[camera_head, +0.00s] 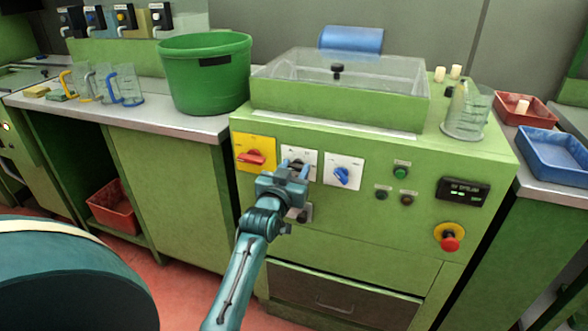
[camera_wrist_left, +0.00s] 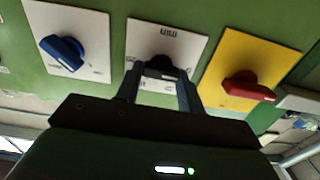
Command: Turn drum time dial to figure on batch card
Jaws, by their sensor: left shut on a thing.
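The drum time dial is the middle one of three on the green machine front, a white plate (camera_head: 311,160) with a dark knob. In the left wrist view the plate (camera_wrist_left: 168,38) bears the letters "min", upside down, and the black knob (camera_wrist_left: 160,66) sits between my fingers. My left gripper (camera_head: 293,171) is shut on this knob and hides much of the dial in the head view. It also shows in the wrist view (camera_wrist_left: 160,80). The dial's setting cannot be read. I cannot make out a batch card. My right gripper is out of view.
A red switch (camera_head: 251,157) on a yellow plate is left of the dial; a blue knob (camera_head: 343,176) is right of it. Further right are small buttons, a display (camera_head: 463,190) and a red stop button (camera_head: 450,242). A green tub (camera_head: 205,80) stands on the left counter.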

